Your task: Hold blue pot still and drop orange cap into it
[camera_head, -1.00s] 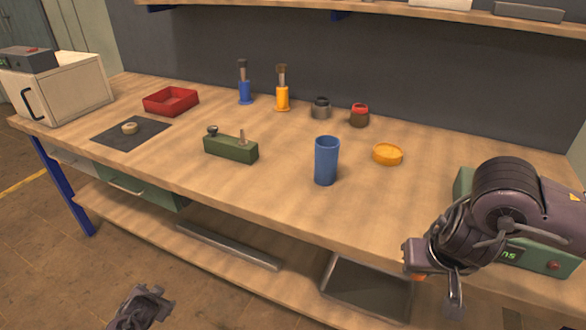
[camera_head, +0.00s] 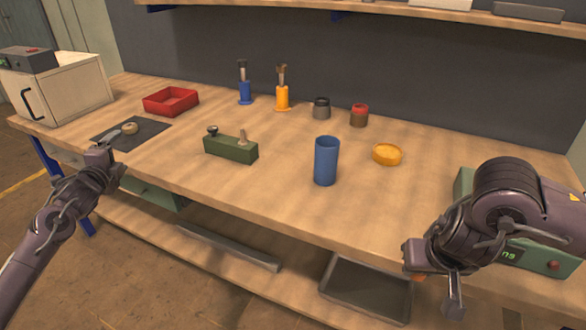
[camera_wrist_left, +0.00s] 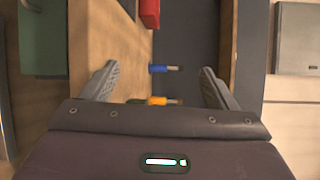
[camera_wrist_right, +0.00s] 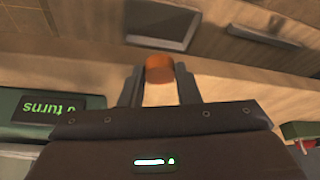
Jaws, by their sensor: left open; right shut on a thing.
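The blue pot (camera_head: 326,162) stands upright near the front edge of the bench, right of the middle, with no gripper touching it. The orange cap (camera_wrist_right: 159,69) is between the fingertips of my right gripper (camera_wrist_right: 158,78), which is shut on it. In the head view only a sliver of the cap (camera_head: 418,277) shows below my right gripper (camera_head: 430,283), in front of the bench's right part. My left gripper (camera_head: 115,150) is open and empty by the bench's left front edge, near the dark mat, well left of the pot. Its spread fingers show in the left wrist view (camera_wrist_left: 158,70).
A yellow dish (camera_head: 387,153) lies right of the pot. A green block with pegs (camera_head: 230,149) stands to its left. A green device with a display (camera_head: 545,258) is at the right, partly behind my arm. Two brush holders (camera_head: 282,98) and small jars (camera_head: 321,108) stand behind.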

